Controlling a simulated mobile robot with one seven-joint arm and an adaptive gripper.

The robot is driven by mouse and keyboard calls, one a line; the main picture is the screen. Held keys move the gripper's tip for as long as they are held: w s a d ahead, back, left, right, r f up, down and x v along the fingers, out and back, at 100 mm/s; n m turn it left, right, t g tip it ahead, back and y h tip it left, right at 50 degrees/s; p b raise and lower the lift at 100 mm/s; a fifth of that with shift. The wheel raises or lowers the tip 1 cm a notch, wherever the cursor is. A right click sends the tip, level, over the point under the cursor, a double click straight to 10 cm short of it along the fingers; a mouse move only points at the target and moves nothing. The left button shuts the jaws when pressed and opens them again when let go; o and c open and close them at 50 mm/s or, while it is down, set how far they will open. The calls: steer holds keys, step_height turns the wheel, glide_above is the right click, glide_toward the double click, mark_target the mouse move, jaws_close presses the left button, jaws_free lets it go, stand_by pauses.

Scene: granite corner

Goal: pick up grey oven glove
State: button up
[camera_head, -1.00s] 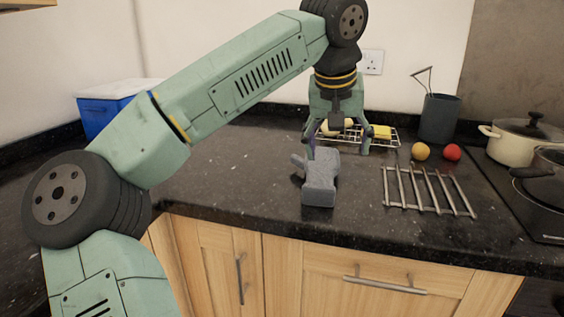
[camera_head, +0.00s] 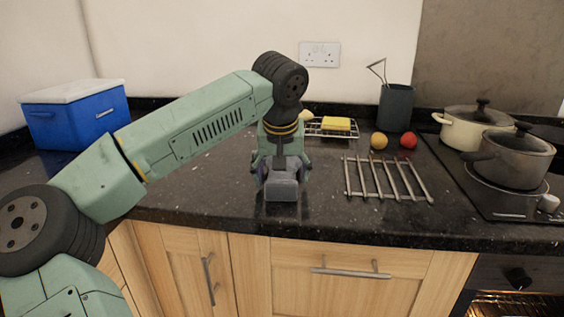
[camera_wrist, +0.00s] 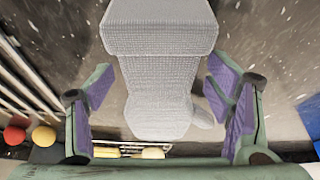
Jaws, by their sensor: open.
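The grey oven glove (camera_head: 283,187) lies on the dark granite worktop near its front edge. In the wrist view the glove (camera_wrist: 160,85) is pale grey and knitted, with its wide cuff at the top of the picture and its thumb at the lower right. My gripper (camera_head: 281,178) is above and around the glove in the head view. In the wrist view my gripper (camera_wrist: 163,105) is open, with one purple-padded finger on each side of the glove and a visible gap at both sides. The arm hides part of the glove in the head view.
A metal trivet rack (camera_head: 387,180) lies right of the glove. Behind are a wire dish with a yellow sponge (camera_head: 337,123), a yellow fruit (camera_head: 379,141), a red fruit (camera_head: 409,140), a utensil pot (camera_head: 396,108) and pans (camera_head: 513,158). A blue cool box (camera_head: 75,120) stands left.

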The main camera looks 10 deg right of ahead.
steer(key=shift+f, duration=0.15)
steer(key=c, duration=1.4)
